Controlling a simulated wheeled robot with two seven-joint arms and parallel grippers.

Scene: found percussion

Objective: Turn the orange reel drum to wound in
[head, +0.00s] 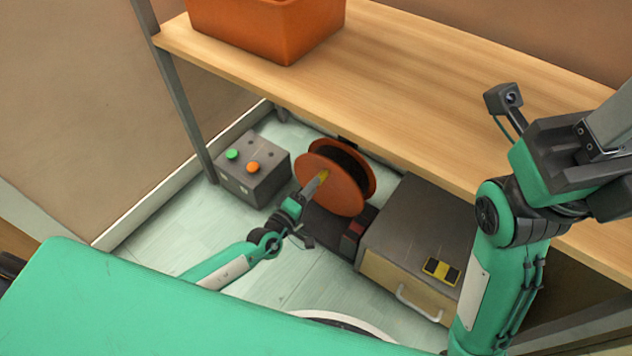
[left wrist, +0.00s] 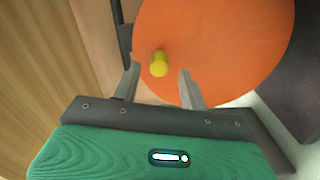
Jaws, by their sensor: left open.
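The orange reel drum (head: 337,182) stands on the floor below the wooden shelf, its round face turned toward my left arm. A dark winding shows between its two orange discs. In the left wrist view the orange disc (left wrist: 225,45) fills the upper right, with a yellow knob (left wrist: 159,64) near its edge. My left gripper (left wrist: 157,84) is open, its two fingers on either side of the knob, with gaps showing; I cannot tell how deep they reach. In the head view my left gripper (head: 314,187) is at the drum's face. My right gripper is not clearly in view.
A grey box (head: 252,180) with a green and an orange button stands left of the drum. A cabinet (head: 415,245) with a white handle and a yellow-black block (head: 441,271) stands right. An orange bin (head: 265,25) sits on the wooden shelf (head: 430,80) above.

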